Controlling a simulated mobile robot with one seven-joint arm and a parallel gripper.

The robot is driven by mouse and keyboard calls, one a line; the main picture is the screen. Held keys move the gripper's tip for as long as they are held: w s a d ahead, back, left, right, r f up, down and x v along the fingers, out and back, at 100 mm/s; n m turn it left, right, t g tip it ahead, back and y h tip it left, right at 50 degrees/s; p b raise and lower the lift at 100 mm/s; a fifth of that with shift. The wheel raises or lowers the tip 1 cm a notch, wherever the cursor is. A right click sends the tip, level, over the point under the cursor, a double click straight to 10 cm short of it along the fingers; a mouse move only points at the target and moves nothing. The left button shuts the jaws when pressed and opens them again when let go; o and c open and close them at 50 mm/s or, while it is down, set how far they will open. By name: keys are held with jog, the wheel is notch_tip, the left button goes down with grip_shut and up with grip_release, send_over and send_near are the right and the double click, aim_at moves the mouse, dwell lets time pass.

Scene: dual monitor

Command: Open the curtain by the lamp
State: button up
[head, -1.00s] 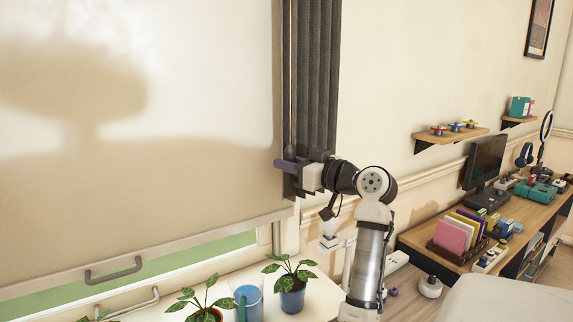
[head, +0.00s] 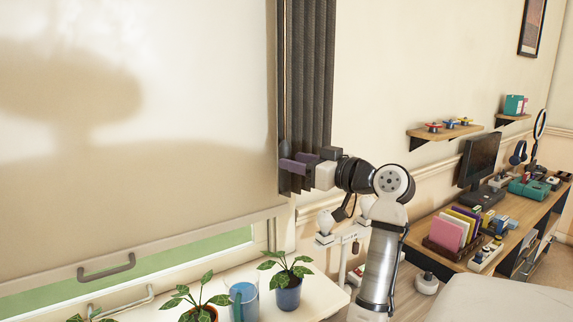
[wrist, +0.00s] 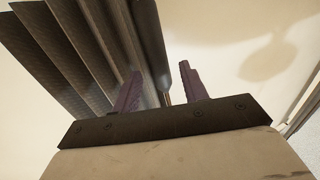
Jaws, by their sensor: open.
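The dark grey pleated curtain (head: 312,70) hangs bunched at the right edge of the large pale window panel (head: 140,120). A thin dark rod (head: 284,130) hangs along the curtain's left edge. My gripper (head: 297,163) is at the curtain's lower end, its purple fingers apart. In the wrist view my gripper (wrist: 160,88) is open, with the curtain (wrist: 85,50) behind and left of the left finger. A narrow brown strip, perhaps the rod (wrist: 167,98), shows between the fingers; contact cannot be told. No lamp is clearly visible, only a broad shadow on the panel.
Potted plants (head: 287,280) and a blue glass (head: 243,300) stand on the white sill below. A desk (head: 500,240) with a monitor (head: 478,160) is at right, under small wall shelves (head: 445,131). The wall between curtain and shelves is clear.

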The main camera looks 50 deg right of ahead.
jog(key=s+b, duration=0.2)
jog(key=s, duration=0.7)
jog(key=shift+s+d, duration=0.15)
jog(key=shift+s, duration=0.2)
